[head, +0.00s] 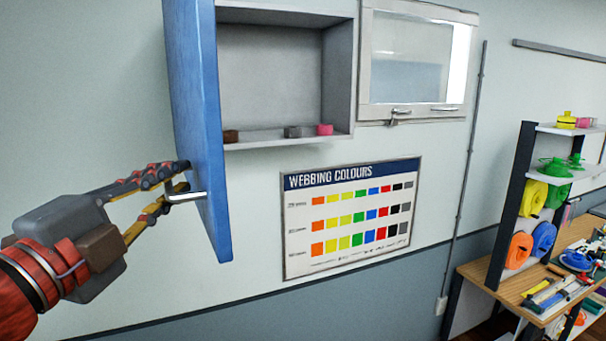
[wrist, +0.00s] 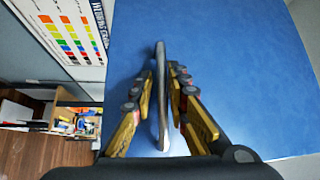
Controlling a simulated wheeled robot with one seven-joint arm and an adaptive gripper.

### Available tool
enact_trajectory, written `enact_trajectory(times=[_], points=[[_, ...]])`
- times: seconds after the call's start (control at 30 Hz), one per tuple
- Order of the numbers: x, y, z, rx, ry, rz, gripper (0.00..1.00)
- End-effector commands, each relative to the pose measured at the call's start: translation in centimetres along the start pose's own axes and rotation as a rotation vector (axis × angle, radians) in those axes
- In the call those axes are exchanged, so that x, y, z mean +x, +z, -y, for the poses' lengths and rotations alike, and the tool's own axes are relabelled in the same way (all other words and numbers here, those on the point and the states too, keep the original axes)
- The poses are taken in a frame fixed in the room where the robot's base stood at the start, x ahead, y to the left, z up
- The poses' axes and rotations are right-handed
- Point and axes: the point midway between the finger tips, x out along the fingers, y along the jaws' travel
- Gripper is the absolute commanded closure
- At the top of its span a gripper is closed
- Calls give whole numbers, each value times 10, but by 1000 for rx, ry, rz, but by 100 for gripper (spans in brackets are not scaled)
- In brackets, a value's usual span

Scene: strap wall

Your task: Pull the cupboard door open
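The blue cupboard door (head: 207,120) stands swung well out from the wall cupboard (head: 286,78), seen nearly edge-on in the head view. Its blue face (wrist: 235,70) fills much of the wrist view. A metal bar handle (head: 186,196) sits on the door's outer face, low down; it also shows in the wrist view (wrist: 162,110). My gripper (head: 183,177) is at this handle from the left, with its fingers drawn in around the bar. In the wrist view the bar runs between the two fingers (wrist: 163,85), close to both tips. Exact contact is hard to see.
The open cupboard holds small brown (head: 231,136), grey (head: 292,132) and pink (head: 324,129) items. A webbing colour chart (head: 350,217) hangs below. A window (head: 415,62) is to its right. A workbench (head: 535,290) with shelves stands at far right.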

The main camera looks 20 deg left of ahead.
Motion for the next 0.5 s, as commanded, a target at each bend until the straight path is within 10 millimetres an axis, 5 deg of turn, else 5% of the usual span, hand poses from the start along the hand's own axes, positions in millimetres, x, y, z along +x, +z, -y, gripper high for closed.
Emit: enact_trajectory(times=[0.5], points=[[1,-2,6,5,-2,-1,73]])
